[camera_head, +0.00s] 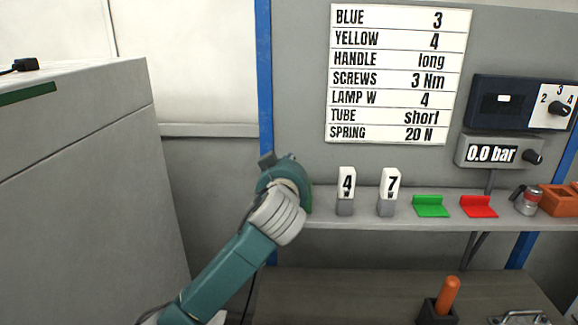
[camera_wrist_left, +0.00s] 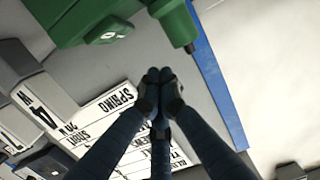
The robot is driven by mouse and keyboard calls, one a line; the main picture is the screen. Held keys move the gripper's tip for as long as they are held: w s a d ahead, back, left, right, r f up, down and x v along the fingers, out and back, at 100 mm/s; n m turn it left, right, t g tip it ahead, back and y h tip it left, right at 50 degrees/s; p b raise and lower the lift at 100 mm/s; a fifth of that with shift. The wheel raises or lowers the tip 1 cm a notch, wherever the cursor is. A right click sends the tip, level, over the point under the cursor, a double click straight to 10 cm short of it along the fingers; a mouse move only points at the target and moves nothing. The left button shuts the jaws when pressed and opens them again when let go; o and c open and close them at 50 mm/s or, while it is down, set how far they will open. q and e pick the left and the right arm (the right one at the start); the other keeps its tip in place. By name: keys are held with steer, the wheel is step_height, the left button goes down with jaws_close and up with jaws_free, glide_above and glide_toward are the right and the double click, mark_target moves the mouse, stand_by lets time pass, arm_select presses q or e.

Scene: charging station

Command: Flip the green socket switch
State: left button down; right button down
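A green housing (camera_wrist_left: 82,18) fills the top left of the left wrist view. It has a small pale oval part (camera_wrist_left: 108,36) on its lower face, which I take to be the switch of the green socket. A green cylindrical part with a dark tip (camera_wrist_left: 176,26) sits to its right. My left gripper (camera_wrist_left: 160,76) has its dark fingertips together, empty, below these green parts in the picture; contact is not seen. In the head view my left wrist hides the fingers, and I cannot make out the green socket there. My right gripper is not in view.
The shelf (camera_head: 330,220) holds two numbered blocks, 4 (camera_head: 346,186) and 7 (camera_head: 389,186), a green holder (camera_head: 430,206) and a red holder (camera_head: 478,206). A blue post (camera_head: 265,80) stands behind my left wrist. A grey cabinet (camera_head: 80,170) stands at left.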

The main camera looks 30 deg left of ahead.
arm_select(q)
steer(key=shift+p+x, duration=0.35)
steer(key=shift+x, duration=0.8)
steer(key=shift+w+a+f+p, duration=0.1)
steer(key=shift+w+f+p, duration=0.15)
steer(key=shift+f, duration=0.3)
steer(key=shift+w+a+f+p, duration=0.1)
steer(key=shift+w+f+p, duration=0.1)
steer(key=shift+f, duration=1.25)
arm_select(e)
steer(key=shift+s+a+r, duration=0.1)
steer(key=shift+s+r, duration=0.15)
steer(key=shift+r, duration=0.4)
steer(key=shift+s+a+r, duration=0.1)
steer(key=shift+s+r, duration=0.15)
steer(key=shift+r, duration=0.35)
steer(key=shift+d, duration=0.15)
